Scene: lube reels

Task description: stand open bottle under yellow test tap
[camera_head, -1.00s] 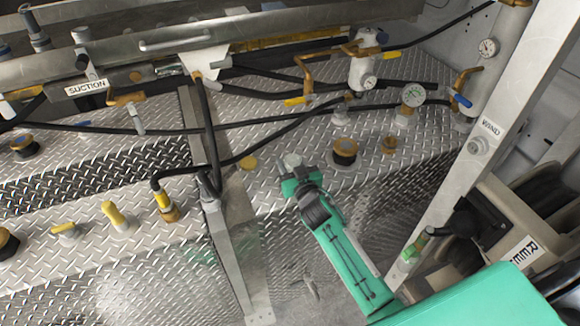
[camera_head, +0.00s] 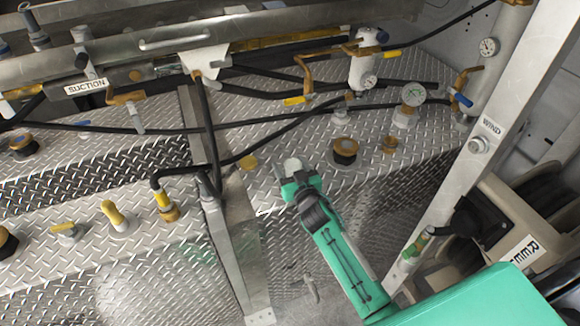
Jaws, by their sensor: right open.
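A small pale, round-topped object (camera_head: 292,165), which looks like the bottle, stands on the diamond-plate deck at the tip of my right gripper. Its lower part is hidden by the gripper. My right gripper (camera_head: 291,182) is open, with its green fingers just in front of the pale object; I cannot tell whether they touch it. Yellow-handled taps show at the back: one yellow lever (camera_head: 296,101) on a brass fitting and another (camera_head: 391,54) by the white filter housing. I cannot tell which is the test tap. My left gripper is not in view.
A flat yellow disc (camera_head: 248,162) lies on the deck left of the pale object. A dark, brown-topped cap (camera_head: 345,150) and a smaller brass fitting (camera_head: 389,145) stand to the right. Black hoses (camera_head: 270,122) cross behind. A metal post (camera_head: 470,160) rises at right.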

